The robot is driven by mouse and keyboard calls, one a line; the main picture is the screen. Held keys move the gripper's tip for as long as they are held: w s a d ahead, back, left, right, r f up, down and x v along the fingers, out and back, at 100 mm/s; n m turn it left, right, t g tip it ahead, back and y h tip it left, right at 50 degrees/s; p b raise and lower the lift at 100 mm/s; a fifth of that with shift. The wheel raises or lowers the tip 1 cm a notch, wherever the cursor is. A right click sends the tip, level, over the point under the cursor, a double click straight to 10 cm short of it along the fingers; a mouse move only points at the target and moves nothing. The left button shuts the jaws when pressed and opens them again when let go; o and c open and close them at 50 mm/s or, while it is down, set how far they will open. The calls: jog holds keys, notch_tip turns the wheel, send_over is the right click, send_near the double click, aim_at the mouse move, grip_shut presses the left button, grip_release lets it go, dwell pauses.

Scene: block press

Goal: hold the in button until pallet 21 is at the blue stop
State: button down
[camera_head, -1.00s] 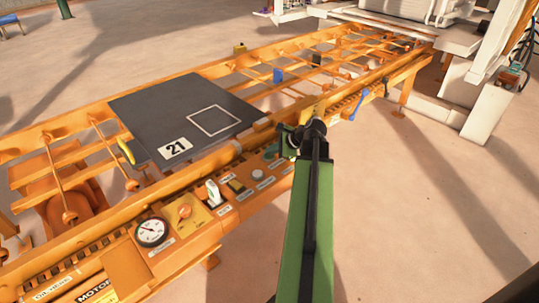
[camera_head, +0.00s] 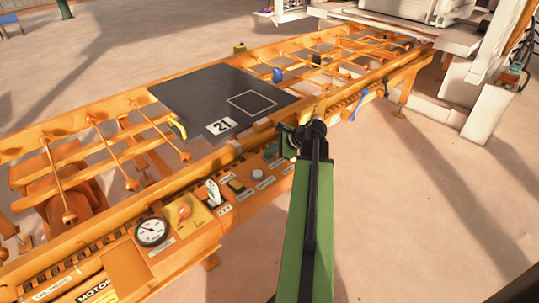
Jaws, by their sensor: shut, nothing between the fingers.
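Pallet 21 (camera_head: 195,98) is a dark grey plate with a white "21" label and a white square outline. It lies flat on the orange roller conveyor. The blue stop (camera_head: 278,75) stands at the conveyor's far side, a short gap to the right of the pallet's leading edge. My gripper (camera_head: 286,147) is shut and empty, over the right end of the control panel on the conveyor's near side. The in button is not distinguishable; my gripper and arm cover that part of the panel. I cannot tell whether the fingers touch a button.
The panel carries a gauge (camera_head: 151,232), an orange knob (camera_head: 184,211), a white lever switch (camera_head: 213,192) and a pale round button (camera_head: 257,174). A yellow piece (camera_head: 178,128) is at the pallet's left edge. The white press (camera_head: 487,105) stands at the conveyor's right end.

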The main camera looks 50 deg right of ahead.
aim_at(271, 157)
jog(key=shift+r, duration=0.1)
jog(key=shift+r+p, duration=0.8)
jog(key=shift+p, duration=0.15)
jog(key=shift+r, duration=0.1)
notch_tip(271, 157, up, 5)
jog(key=p, duration=0.5)
dwell(0.9)
jog(key=shift+s, duration=0.1)
